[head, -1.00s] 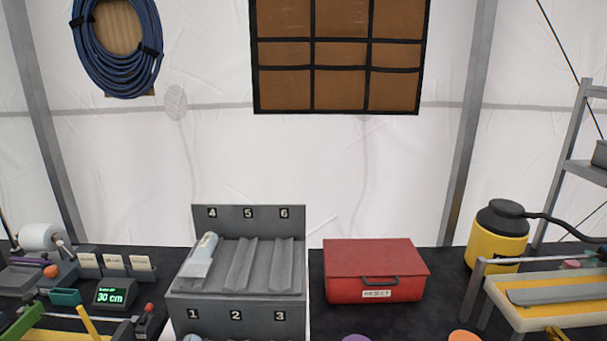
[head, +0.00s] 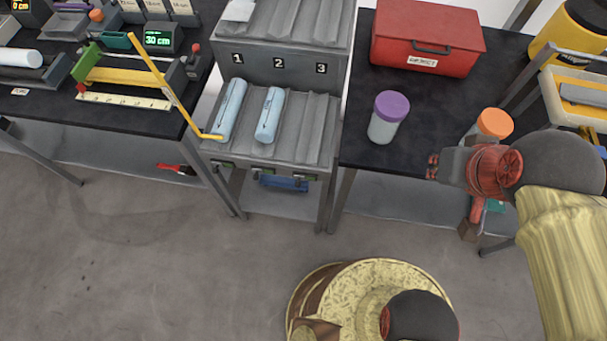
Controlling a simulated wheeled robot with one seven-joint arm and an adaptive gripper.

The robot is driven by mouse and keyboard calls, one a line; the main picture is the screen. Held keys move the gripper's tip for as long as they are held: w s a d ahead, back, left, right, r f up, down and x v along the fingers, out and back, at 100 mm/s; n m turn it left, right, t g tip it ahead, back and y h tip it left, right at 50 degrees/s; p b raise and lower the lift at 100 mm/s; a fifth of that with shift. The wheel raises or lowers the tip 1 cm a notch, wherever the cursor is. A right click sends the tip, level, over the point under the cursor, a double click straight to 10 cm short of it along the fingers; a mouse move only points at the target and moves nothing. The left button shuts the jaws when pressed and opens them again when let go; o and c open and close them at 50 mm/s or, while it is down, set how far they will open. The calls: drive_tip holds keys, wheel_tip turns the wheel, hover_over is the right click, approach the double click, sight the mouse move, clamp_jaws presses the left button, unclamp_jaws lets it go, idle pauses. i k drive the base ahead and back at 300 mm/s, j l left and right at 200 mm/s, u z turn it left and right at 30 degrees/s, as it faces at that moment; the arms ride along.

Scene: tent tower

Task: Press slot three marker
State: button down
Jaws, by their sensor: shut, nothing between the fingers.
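The grey rack's lower tier has numbers 1, 2 and 3 on the panel behind it. The number 3 (head: 320,68) stands above the right-hand slot. A small front marker (head: 303,179) sits at the lower edge below that slot, its details too small to tell. Pale blue rolls lie in slot one (head: 231,110) and slot two (head: 270,114); slot three (head: 315,130) is empty. My gripper (head: 470,229) hangs at the right, shut and empty, well right of the rack and apart from it.
A purple-lidded jar (head: 388,117) and an orange-lidded jar (head: 493,123) stand on the right table, the latter close to my arm. A red case (head: 427,38) is behind them. A yellow lever (head: 165,88) reaches the rack's left corner. Floor in front is open.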

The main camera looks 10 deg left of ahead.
sight(298, 177)
drive_tip(key=k+j, duration=0.1)
drive_tip(key=j, duration=0.3)
drive_tip(key=k+j, duration=0.15)
drive_tip(key=j, duration=0.25)
drive_tip(key=k+j, duration=0.1)
drive_tip(key=j, duration=0.3)
drive_tip(key=k+j, duration=0.15)
drive_tip(key=j, duration=0.25)
